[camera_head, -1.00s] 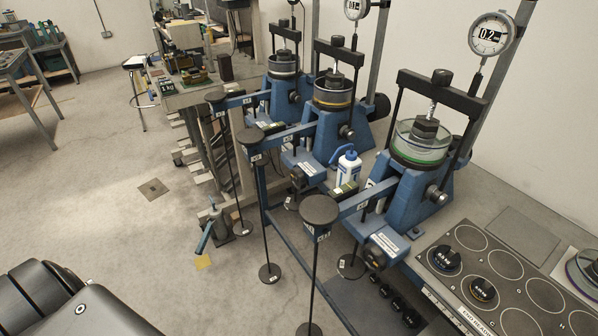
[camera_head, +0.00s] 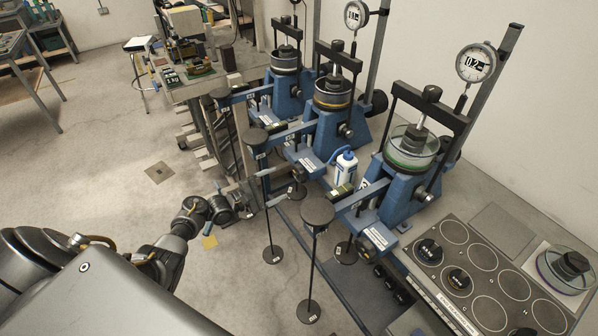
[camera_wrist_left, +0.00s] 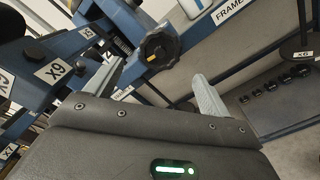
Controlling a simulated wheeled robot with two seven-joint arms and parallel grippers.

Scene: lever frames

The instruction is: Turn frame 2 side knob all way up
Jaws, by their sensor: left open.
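Three blue lever frames stand in a row. In the head view the knob is small and partly confused with my gripper. My left gripper (camera_head: 277,184) is open at the middle frame's lower front. In the wrist view its two fingers (camera_wrist_left: 157,72) point toward the knob, one on each side of it in the picture. The knob appears just beyond the tips; I cannot tell contact. My right gripper is not in view.
Round hanger plates on rods (camera_head: 317,210) stand close to my left arm. A white bottle with a blue tube (camera_head: 345,166) stands between the middle and near frames. A weight tray (camera_head: 505,233) is at the right. Open floor lies at the left.

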